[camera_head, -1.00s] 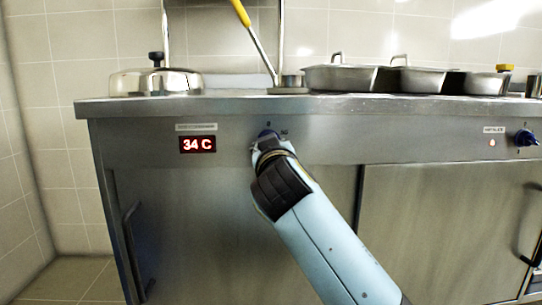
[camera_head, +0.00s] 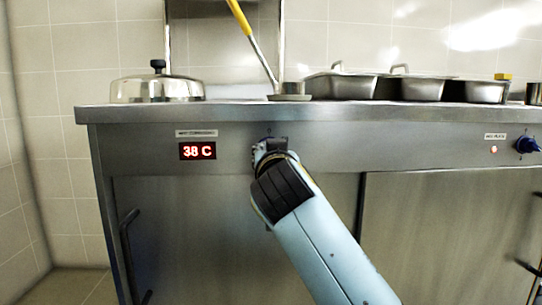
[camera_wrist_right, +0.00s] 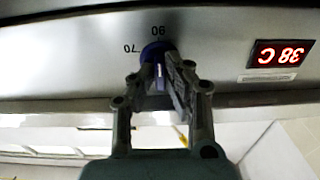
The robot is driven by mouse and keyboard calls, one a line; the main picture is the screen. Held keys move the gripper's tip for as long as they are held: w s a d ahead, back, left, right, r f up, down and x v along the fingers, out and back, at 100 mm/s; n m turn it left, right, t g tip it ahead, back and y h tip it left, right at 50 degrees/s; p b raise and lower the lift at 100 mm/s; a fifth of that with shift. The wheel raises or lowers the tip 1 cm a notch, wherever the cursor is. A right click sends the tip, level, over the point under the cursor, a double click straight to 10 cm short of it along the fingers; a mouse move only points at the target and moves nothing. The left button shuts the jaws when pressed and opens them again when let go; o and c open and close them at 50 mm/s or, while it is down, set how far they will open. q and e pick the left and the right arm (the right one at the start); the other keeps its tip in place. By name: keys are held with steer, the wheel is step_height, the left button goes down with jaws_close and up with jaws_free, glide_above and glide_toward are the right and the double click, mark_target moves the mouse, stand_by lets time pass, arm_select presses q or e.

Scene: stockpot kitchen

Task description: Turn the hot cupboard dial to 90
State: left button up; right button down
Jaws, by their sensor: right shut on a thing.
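The hot cupboard dial (camera_wrist_right: 152,52) is a blue knob on the steel front panel. In the right wrist view, which is upside down, the marks 70 and 90 show beside it. My right gripper (camera_wrist_right: 160,75) is shut on the dial; in the head view the gripper (camera_head: 266,148) hides most of it. The red display (camera_head: 197,151) reads 38 C, and it also shows in the right wrist view (camera_wrist_right: 280,53). The dial's exact pointer position is hard to read. My left gripper is in neither view.
A second blue knob (camera_head: 527,145) sits at the right of the panel beside a small lit lamp (camera_head: 493,150). A domed lid (camera_head: 157,88) and steel pans (camera_head: 340,86) stand on the counter (camera_head: 240,112). Cupboard doors with handles lie below.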

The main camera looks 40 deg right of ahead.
steer(key=shift+f, duration=0.2)
steer(key=c, duration=1.4)
jaws_free()
steer(key=shift+r, duration=0.15)
